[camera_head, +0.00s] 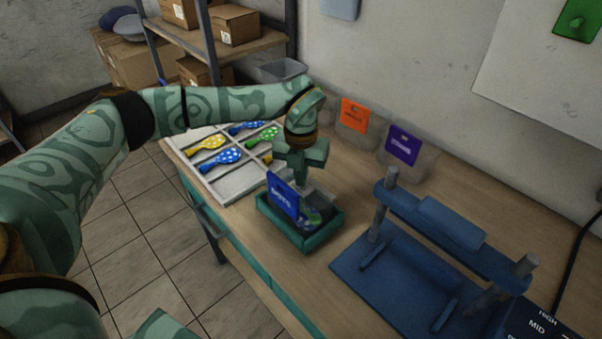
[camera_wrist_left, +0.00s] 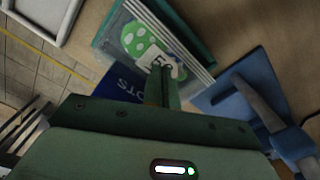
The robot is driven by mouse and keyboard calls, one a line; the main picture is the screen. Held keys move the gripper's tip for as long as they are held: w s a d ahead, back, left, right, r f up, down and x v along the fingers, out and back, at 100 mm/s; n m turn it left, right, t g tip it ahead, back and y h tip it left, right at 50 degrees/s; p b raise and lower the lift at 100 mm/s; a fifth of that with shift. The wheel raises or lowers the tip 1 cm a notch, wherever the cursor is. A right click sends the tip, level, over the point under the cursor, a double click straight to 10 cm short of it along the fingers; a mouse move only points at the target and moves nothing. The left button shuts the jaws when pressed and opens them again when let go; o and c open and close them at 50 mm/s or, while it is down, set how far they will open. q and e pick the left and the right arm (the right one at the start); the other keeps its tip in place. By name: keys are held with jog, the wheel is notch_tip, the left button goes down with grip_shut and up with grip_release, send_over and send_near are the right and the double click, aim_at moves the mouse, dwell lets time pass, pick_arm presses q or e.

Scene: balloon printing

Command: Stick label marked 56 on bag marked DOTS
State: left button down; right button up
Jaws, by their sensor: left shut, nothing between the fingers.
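The DOTS bag has a blue header (camera_head: 283,198) and a clear pouch with green and white dotted contents (camera_wrist_left: 140,40). It sits in a teal tray (camera_head: 300,238), its header leaning up at the left side. The white label marked 56 (camera_wrist_left: 153,57) appears to lie on the clear pouch in the left wrist view; its last digit is partly covered by my finger. My left gripper (camera_head: 305,185) points down over the tray. It is shut and empty, with its fingertips (camera_wrist_left: 160,72) at the label; whether they touch it I cannot tell. My right gripper is out of view.
A white divided tray (camera_head: 230,188) with dotted balloons stands behind and left. An orange-header bag (camera_head: 354,116) and a purple-header bag (camera_head: 403,146) are by the wall. A blue press frame (camera_head: 400,285) stands to the right of the teal tray.

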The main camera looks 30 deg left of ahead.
pick_arm(q)
jog(key=shift+f, duration=0.45)
jog(key=shift+s+f, duration=0.1)
dwell(1.4)
notch_tip(320, 180, up, 7)
jog(key=p, duration=0.6)
jog(key=shift+p, duration=0.35)
